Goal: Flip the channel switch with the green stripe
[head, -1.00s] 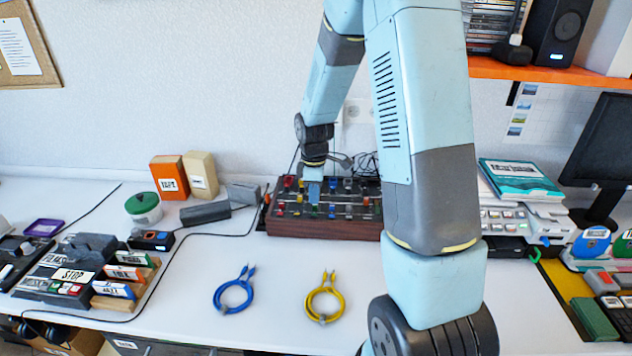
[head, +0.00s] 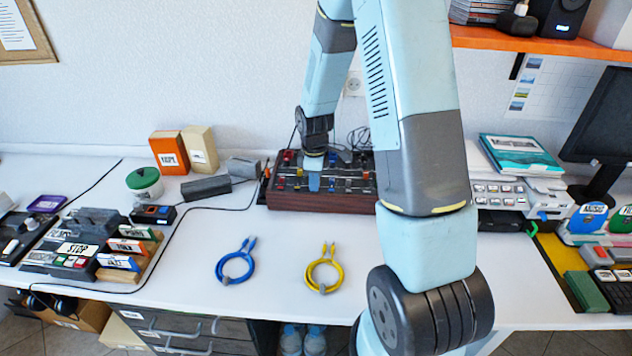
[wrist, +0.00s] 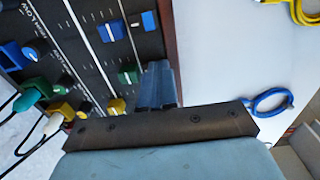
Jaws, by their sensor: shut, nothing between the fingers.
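The dark mixer (head: 325,202) with wooden sides stands at the back of the table. In the wrist view its panel (wrist: 95,65) shows coloured knobs, faders and small switches in rows. The green-striped switch is not clearly visible; the fingers hide that spot. In the head view my gripper (head: 314,183) is over the mixer's front.
A blue cable (head: 236,266) and a yellow cable (head: 324,272) lie on the table in front of the mixer. A grey block (head: 206,188) and boxes stand to its left. A white device (head: 505,190) stands right. The front middle of the table is mostly clear.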

